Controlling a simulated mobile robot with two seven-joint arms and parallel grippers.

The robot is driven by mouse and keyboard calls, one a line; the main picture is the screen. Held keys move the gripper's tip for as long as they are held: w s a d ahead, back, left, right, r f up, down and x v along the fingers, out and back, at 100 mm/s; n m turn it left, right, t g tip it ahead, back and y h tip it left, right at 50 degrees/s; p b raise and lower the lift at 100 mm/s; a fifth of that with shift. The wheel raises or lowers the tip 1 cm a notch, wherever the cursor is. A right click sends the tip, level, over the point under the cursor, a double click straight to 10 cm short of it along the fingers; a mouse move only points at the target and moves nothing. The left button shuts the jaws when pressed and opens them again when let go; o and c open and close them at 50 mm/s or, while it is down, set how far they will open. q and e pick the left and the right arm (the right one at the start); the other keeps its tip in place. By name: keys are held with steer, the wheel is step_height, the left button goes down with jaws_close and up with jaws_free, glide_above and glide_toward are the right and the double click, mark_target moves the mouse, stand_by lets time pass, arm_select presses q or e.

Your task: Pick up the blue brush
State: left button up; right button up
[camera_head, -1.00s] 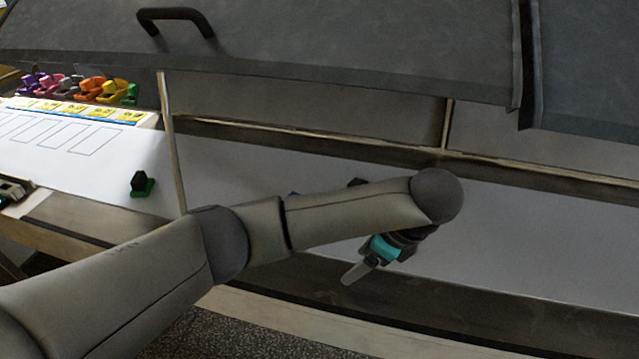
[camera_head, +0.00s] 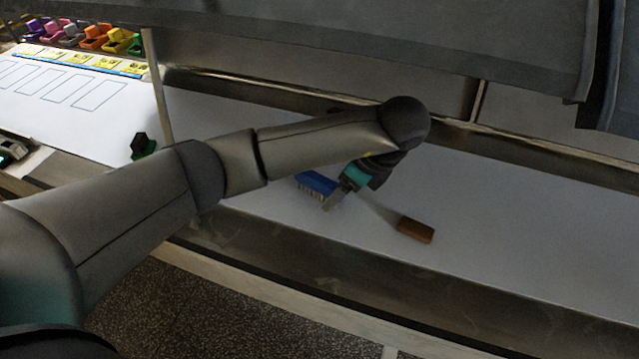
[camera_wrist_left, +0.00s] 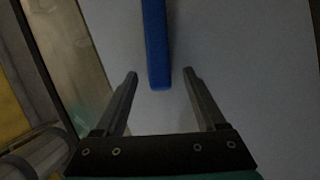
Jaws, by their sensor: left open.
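The blue brush (camera_head: 317,183) lies on the white surface in the head view, partly hidden behind my left arm and gripper. My left gripper (camera_head: 331,200) is at the brush's right side in the head view. My right gripper does not show.
A scraper with a brown handle (camera_head: 415,230) lies right of the gripper. A raised metal edge (camera_head: 300,265) runs along the front. A grey hood (camera_head: 350,40) hangs above the back. A green-and-black piece (camera_head: 143,146) and several coloured holders (camera_head: 95,37) are at left.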

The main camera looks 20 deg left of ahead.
mark_target(321, 179)
arm_select(q)
steer(key=a, duration=0.2)
steer(key=w+a, duration=0.1)
steer(key=a, duration=0.1)
steer(key=shift+w+a+p, duration=0.15)
steer(key=shift+p, duration=0.15)
steer(key=shift+a+f, duration=0.15)
steer(key=shift+f, duration=0.45)
steer(key=shift+f, duration=0.25)
jaws_close()
